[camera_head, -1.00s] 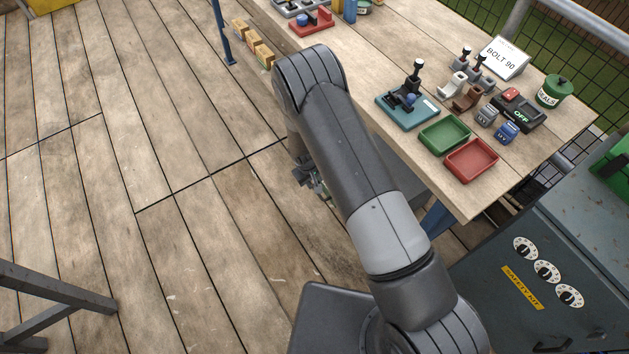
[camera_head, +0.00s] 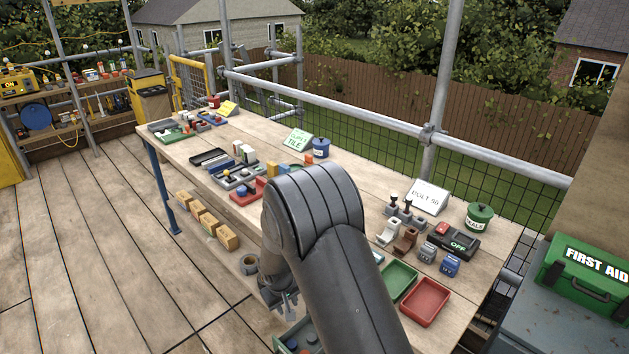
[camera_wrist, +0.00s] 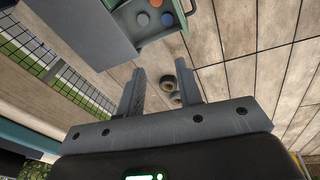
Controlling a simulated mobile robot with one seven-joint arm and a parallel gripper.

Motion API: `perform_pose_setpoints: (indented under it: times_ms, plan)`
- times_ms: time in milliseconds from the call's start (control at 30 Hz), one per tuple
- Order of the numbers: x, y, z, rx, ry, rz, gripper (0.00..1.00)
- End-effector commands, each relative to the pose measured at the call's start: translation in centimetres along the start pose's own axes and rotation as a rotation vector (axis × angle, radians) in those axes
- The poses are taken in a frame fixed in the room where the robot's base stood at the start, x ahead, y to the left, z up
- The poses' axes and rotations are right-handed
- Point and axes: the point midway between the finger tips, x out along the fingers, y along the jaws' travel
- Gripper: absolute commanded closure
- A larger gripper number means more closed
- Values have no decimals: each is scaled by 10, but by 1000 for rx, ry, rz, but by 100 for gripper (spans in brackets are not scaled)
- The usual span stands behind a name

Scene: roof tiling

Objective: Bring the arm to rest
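My arm (camera_head: 335,255) is bent, with its rounded elbow in front of the workbench in the head view. My gripper (camera_head: 287,303) hangs low beside the bench's near side, partly hidden by the arm. In the wrist view my gripper (camera_wrist: 162,70) has its two fingers apart, with nothing between them. It appears clear of the bench.
The workbench (camera_head: 385,210) carries trays, tools, tins and signs. An open drawer (camera_wrist: 120,25) with coloured round pieces is close to the gripper. Rolls (camera_wrist: 171,84) show beyond the fingers. A green first aid box (camera_head: 585,270) is at right. Floor at left is clear.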

Motion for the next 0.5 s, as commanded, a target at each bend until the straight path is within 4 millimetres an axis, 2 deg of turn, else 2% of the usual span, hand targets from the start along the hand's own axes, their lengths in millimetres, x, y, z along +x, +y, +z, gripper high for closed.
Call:
perform_pose_setpoints:
  times_ms: [33, 100, 267, 500]
  plan:
    - [-22, 12, 1, 27, 16, -1, 67]
    - [-49, 26, 5, 60, 28, -3, 67]
    - [-108, 56, 22, 134, 59, -7, 67]
    - [-189, 92, 60, 237, 108, -11, 67]
